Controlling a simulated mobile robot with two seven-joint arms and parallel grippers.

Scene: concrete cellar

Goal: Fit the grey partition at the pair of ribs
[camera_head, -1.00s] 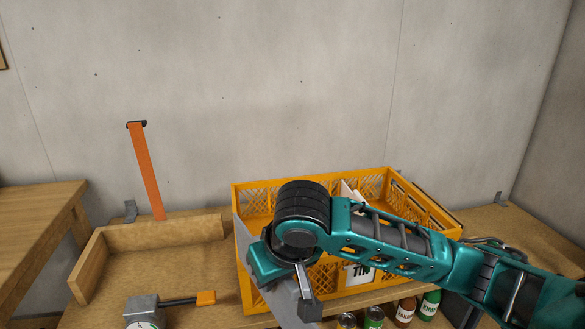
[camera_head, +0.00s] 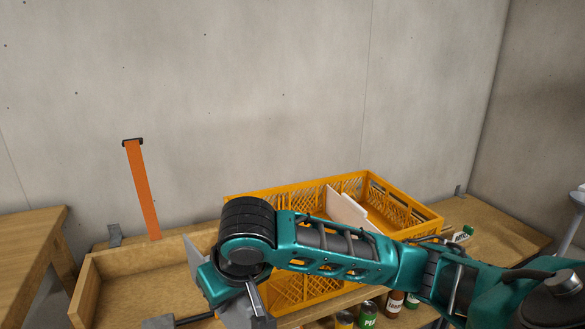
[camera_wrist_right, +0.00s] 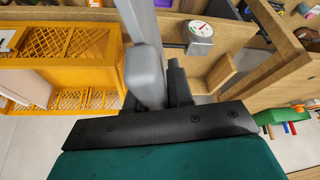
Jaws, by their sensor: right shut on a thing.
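The grey partition (camera_head: 236,315) is in my right gripper (camera_head: 262,308), at the near left corner of the yellow crate (camera_head: 290,190). One corner of the partition shows left of my arm. In the right wrist view the partition (camera_wrist_right: 143,18) stretches away from the shut fingers (camera_wrist_right: 152,88), beside the crate's slatted wall (camera_wrist_right: 85,42). It appears outside the crate. A white divider (camera_head: 347,207) stands inside the crate. The pair of ribs cannot be made out; my right arm covers much of the crate's front and left interior. My left gripper is out of view.
A wooden tray (camera_head: 150,262) lies left of the crate, and an orange strap (camera_head: 141,190) hangs behind it. Several jars and cans (camera_head: 367,314) stand below the crate's front. A dial gauge (camera_wrist_right: 199,32) shows in the wrist view.

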